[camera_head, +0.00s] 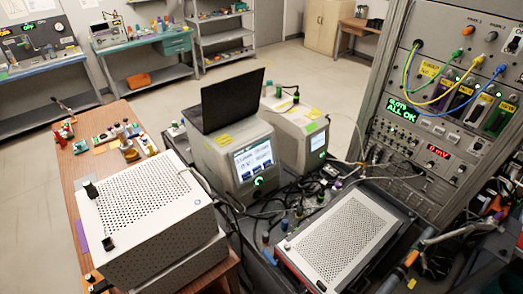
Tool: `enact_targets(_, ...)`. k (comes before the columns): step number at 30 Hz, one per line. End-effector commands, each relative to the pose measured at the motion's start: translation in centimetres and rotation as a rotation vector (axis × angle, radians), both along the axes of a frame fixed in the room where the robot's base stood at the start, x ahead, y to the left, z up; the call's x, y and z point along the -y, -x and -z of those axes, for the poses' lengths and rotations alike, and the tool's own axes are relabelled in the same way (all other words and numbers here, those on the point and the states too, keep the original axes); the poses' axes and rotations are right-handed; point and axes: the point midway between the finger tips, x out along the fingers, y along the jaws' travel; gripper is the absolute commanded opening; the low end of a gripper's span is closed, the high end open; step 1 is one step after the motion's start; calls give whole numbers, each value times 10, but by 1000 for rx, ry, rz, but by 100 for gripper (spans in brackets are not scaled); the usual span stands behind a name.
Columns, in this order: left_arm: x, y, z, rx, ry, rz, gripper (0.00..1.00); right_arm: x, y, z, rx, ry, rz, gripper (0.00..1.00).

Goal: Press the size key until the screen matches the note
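A grey box-shaped instrument (213,155) stands in the middle, its front turned to the right. Its lit screen (253,160) shows a white and blue display with text too small to read. A round green-lit button or knob (258,182) sits below the screen. I cannot make out which control is the size key. Neither gripper shows.
A dark laptop or panel (232,100) stands on the grey instrument. Perforated metal boxes stand at front left (148,207) and front right (338,240). Tangled cables (290,190) lie between them. A tall rack (440,110) with coloured cables stands right. Open floor (170,100) lies behind.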

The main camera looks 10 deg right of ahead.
Motion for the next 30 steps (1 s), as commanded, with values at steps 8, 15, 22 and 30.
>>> enact_targets(8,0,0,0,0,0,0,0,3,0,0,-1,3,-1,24)
enact_targets(15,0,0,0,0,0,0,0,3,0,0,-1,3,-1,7)
enact_targets(22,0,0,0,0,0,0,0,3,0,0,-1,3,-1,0)
enact_targets(30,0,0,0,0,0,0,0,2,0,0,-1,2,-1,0)
